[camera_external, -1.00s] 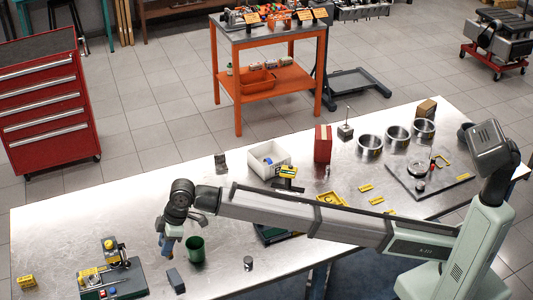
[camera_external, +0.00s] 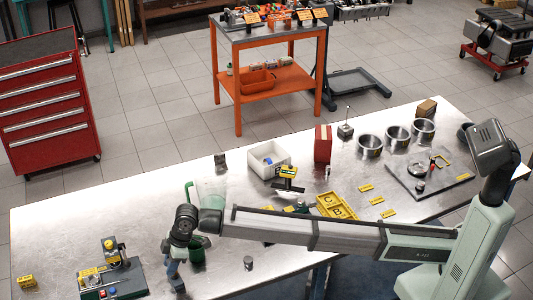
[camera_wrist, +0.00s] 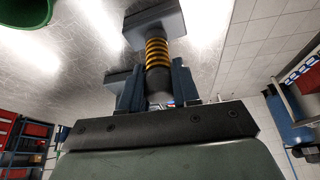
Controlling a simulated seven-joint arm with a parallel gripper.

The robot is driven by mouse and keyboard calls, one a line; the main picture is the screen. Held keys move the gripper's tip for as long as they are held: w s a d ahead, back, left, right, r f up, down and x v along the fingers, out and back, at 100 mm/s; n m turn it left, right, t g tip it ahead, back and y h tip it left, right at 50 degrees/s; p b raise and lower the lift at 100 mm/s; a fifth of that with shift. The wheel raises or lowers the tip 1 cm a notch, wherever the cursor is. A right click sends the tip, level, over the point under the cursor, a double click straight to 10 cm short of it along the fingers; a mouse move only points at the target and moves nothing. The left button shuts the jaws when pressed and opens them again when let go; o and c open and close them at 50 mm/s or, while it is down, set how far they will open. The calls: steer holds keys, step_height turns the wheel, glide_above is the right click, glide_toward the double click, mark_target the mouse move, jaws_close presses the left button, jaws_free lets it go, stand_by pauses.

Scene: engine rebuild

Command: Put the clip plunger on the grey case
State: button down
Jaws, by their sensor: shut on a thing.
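My gripper (camera_wrist: 158,86) is shut on a dark cylindrical piece with a yellow-orange coil spring, the clip plunger (camera_wrist: 157,53), in the wrist view. Its far end meets or overlaps a flat grey block, likely the grey case (camera_wrist: 153,22); I cannot tell whether they touch. A second grey block shape (camera_wrist: 119,80) shows partly behind the left finger. In the external view my gripper (camera_external: 173,268) points down near the front edge of the bench, right above or at a small grey block (camera_external: 178,284). The plunger cannot be made out there.
A green base with yellow-labelled parts (camera_external: 112,280) is to the left. A small metal cylinder (camera_external: 248,263) stands to the right.

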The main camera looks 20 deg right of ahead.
steer(key=shift+f, duration=0.15)
steer(key=c, duration=0.8)
jaws_free()
steer(key=v, duration=1.2)
steer(key=shift+a, duration=0.1)
